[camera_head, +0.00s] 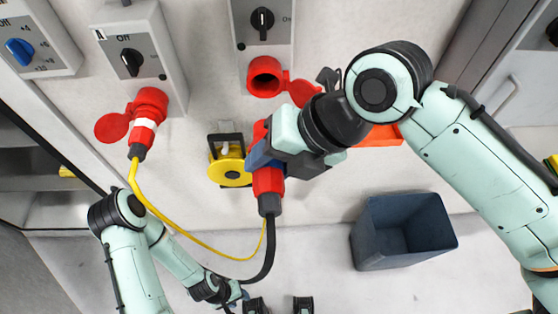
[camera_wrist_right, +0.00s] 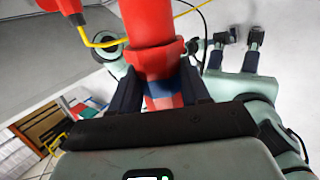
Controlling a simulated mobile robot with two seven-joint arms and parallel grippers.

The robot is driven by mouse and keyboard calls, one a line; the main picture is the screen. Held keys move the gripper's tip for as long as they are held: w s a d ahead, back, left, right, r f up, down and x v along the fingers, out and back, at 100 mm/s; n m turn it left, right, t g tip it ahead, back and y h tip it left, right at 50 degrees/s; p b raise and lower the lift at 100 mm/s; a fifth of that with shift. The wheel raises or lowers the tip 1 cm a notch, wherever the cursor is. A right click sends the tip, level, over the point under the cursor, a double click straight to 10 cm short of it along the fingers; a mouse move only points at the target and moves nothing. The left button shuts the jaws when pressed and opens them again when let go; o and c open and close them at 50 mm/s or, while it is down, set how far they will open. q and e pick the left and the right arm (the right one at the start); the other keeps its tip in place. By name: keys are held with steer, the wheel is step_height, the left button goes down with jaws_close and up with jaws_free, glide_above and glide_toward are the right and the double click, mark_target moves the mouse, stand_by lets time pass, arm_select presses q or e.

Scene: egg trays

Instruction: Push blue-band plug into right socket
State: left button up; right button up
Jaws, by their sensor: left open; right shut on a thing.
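The red blue-band plug (camera_head: 268,181) is held in my right gripper (camera_head: 280,157), below the right socket in the head view. Its black cable (camera_head: 270,240) hangs down from it. In the right wrist view, the plug's red body (camera_wrist_right: 152,38) stands between the two dark fingers of the right gripper (camera_wrist_right: 157,88). The red right socket (camera_head: 265,76) is on the panel above, its round lid (camera_head: 303,92) swung to the right. The plug is apart from this socket. My left gripper (camera_head: 279,305) is open and empty at the bottom edge.
A white-band plug (camera_head: 144,126) with a yellow cable (camera_head: 185,235) sits in the left socket (camera_head: 150,100). A yellow round item (camera_head: 229,168) is left of my right gripper. A dark blue bin (camera_head: 405,255) stands on the floor at right. An orange object (camera_head: 378,136) is partly hidden behind my right arm.

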steer(key=w+p, duration=0.2)
steer(key=w, duration=0.5)
steer(key=shift+w+r+p, duration=0.1)
steer(key=shift+r+p, duration=0.05)
steer(key=shift+p, duration=0.2)
arm_select(q)
steer(key=w+r, duration=0.1)
steer(key=r, duration=0.1)
steer(key=w+r, duration=0.1)
steer(key=r, duration=0.1)
steer(key=shift+w, duration=0.35)
arm_select(e)
steer(key=shift+w, duration=0.55)
steer(key=shift+d, duration=0.1)
arm_select(q)
steer(key=shift+r, duration=0.1)
arm_select(e)
steer(key=shift+w, duration=0.15)
arm_select(q)
steer(key=shift+w+r+t+p, duration=0.3)
steer(key=shift+w+r+p, duration=0.75)
steer(key=shift+r, duration=0.05)
arm_select(e)
steer(key=shift+w, duration=2.05)
stand_by(0.6)
arm_select(q)
steer(key=shift+w+r+p, duration=0.45)
steer(key=shift+w+r, duration=0.2)
arm_select(e)
steer(key=shift+w, duration=0.9)
